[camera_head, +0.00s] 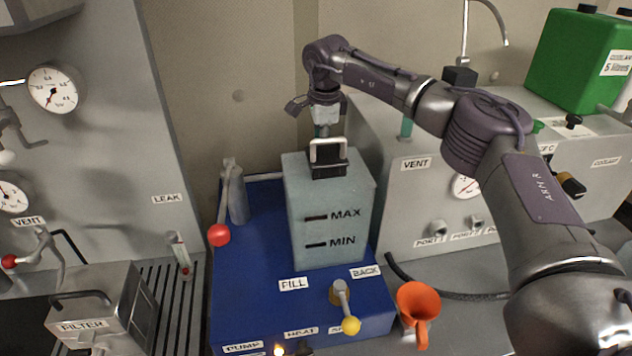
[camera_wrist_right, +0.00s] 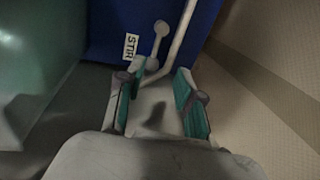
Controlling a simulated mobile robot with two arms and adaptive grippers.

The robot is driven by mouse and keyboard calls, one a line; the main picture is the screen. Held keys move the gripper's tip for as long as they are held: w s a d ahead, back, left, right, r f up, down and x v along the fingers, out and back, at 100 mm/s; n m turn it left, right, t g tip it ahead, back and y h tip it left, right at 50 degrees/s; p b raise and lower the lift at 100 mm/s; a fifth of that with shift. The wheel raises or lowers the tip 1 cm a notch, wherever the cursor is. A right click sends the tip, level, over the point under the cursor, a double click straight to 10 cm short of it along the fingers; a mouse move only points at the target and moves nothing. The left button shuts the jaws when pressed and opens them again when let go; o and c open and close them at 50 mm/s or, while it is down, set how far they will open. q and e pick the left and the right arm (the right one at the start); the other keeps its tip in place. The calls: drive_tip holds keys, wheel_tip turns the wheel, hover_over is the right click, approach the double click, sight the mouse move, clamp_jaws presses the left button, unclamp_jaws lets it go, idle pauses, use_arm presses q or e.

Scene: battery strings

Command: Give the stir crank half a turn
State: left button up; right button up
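In the right wrist view, a STIR label (camera_wrist_right: 130,45) sits on a blue surface. Beside it is the grey stir crank (camera_wrist_right: 161,28), a thin arm with a round end, reaching down toward my fingertips. My right gripper (camera_wrist_right: 158,82) is open, with its two teal-padded fingers apart and the lower end of the crank just beyond them. I cannot tell whether they touch it. In the head view my right gripper (camera_head: 326,128) points down behind the handle of the grey tank (camera_head: 330,215). The stir crank is not visible there, and my left gripper is not in view.
The tank stands on a blue base (camera_head: 245,300). A red-ball lever (camera_head: 219,235) and a yellow-ball lever (camera_head: 351,325) stand by it. A VENT cabinet (camera_head: 415,200) is close on the right. An orange funnel (camera_head: 418,300) stands in front. A pale rod (camera_wrist_right: 180,35) passes near the crank.

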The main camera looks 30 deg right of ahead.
drive_tip(key=f+p, duration=0.1)
drive_tip(key=f, duration=0.2)
drive_tip(key=w+f+p, duration=0.1)
drive_tip(key=f, duration=0.3)
drive_tip(key=f+p, duration=0.1)
drive_tip(key=f, duration=0.3)
drive_tip(key=shift+w+d+f, duration=0.15)
drive_tip(key=shift+w+d, duration=0.15)
drive_tip(key=shift+w, duration=0.05)
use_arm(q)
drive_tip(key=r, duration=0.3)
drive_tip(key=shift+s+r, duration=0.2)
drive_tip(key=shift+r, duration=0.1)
use_arm(e)
drive_tip(key=shift+f, duration=0.45)
clamp_jaws()
